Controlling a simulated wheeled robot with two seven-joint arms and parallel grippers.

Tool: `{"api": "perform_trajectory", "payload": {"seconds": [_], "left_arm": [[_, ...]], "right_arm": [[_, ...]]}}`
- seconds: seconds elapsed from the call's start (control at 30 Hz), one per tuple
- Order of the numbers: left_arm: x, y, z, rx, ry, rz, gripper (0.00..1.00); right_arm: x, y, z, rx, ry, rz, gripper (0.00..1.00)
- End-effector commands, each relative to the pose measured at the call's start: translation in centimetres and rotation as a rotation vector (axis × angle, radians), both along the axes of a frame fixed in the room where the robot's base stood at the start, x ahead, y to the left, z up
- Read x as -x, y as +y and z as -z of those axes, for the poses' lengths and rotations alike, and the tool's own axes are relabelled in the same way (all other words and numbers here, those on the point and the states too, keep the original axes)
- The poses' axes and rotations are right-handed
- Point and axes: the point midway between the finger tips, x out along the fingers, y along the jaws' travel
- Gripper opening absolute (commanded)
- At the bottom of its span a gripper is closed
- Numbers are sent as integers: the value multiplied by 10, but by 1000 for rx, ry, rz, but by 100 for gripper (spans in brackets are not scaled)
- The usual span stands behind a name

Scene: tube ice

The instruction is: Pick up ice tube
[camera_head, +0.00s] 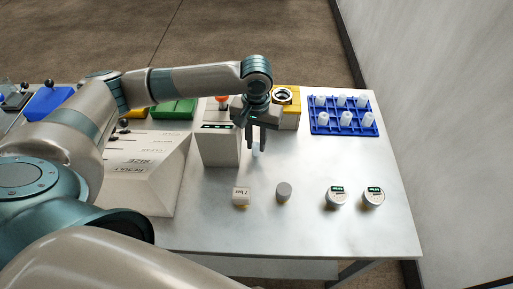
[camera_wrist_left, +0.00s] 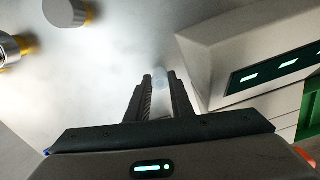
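My left gripper (camera_head: 256,146) hangs fingers-down above the table, just right of a white box-shaped device. A small whitish tube (camera_head: 255,150) sits between its fingertips, with its lower end showing below them. In the left wrist view the two dark fingers (camera_wrist_left: 159,84) flank this pale, translucent tube (camera_wrist_left: 161,104) and appear closed on it. Several similar white tubes (camera_head: 323,118) stand upright in a blue rack (camera_head: 344,131) at the back right. My right gripper is not in view.
The white device (camera_head: 220,152) stands close to my left gripper, with a yellow device (camera_head: 290,116) behind. A white square-topped container (camera_head: 241,196), a grey-topped one (camera_head: 284,190) and two round labelled ones (camera_head: 336,196) stand along the front. The table's right middle (camera_head: 330,162) is clear.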

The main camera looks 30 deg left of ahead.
Motion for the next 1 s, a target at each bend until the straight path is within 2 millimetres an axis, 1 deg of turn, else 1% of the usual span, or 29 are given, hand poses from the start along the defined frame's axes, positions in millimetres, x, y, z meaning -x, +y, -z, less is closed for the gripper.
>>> {"api": "perform_trajectory", "payload": {"seconds": [0.33,0.47,0.63,0.77,1.0], "left_arm": [[0,0,-1,0,0,0,0],[0,0,-4,1,0,0,0],[-1,0,-19,1,-3,0,0],[-1,-1,-39,2,-4,1,0],[25,-39,-66,4,-3,7,0]], "right_arm": [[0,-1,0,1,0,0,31],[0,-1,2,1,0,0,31],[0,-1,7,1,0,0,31],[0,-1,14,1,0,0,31],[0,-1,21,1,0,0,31]]}}
